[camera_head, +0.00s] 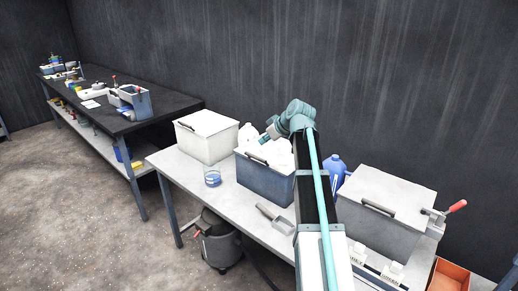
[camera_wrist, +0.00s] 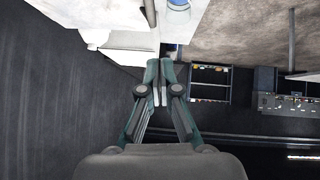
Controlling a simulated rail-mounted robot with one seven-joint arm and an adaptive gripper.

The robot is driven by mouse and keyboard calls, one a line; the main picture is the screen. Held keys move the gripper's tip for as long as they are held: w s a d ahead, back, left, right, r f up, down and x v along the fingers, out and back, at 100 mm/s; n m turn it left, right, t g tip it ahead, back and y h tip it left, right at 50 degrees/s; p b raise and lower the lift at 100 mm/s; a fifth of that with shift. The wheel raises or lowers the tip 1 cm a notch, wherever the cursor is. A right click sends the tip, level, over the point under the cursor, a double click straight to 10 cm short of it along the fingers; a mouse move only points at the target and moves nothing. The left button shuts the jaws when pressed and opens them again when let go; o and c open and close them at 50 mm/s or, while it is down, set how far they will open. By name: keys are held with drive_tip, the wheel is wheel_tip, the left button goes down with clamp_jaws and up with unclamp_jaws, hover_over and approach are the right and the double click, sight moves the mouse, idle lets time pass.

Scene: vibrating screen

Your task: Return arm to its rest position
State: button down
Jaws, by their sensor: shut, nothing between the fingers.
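My gripper (camera_wrist: 158,82) is in the middle of the wrist view. Its two teal fingers are together with nothing between them. In the head view my teal arm (camera_head: 300,112) is folded at the top of its dark column, above the near table. The fingers cannot be made out clearly in the head view. The wrist view shows a white box (camera_wrist: 128,28) past the fingers at upper left, apart from them.
The near table (camera_head: 193,172) carries a lidded white box (camera_head: 206,136), a glass beaker (camera_head: 212,178), a metal scoop (camera_head: 275,217), a blue jug (camera_head: 336,172) and a grey lidded box (camera_head: 380,200). A bin (camera_head: 218,248) stands below. A dark bench (camera_head: 110,118) is at far left.

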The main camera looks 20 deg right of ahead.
drive_tip(key=s+a+f+m+g+h, duration=0.15)
drive_tip(key=s+a+f, duration=0.45)
drive_tip(key=f, duration=0.7)
drive_tip(key=s+a+f+m+g, duration=0.25)
drive_tip(key=s+a+f, duration=0.4)
drive_tip(key=f, duration=0.55)
drive_tip(key=s+a+f+m+g+h, duration=0.1)
drive_tip(key=s+a+f+g, duration=0.2)
drive_tip(key=s+a+f, duration=0.7)
drive_tip(key=s+f+g, duration=0.4)
drive_tip(key=s+f, duration=1)
drive_tip(key=s, duration=0.3)
drive_tip(key=s+d+f+g, duration=0.1)
drive_tip(key=s+f+g, duration=0.3)
drive_tip(key=s+f, duration=1)
drive_tip(key=s, duration=0.4)
drive_tip(key=shift+d+f+m+h, duration=0.15)
drive_tip(key=shift+f+m+h, duration=0.05)
drive_tip(key=shift+m+h, duration=0.2)
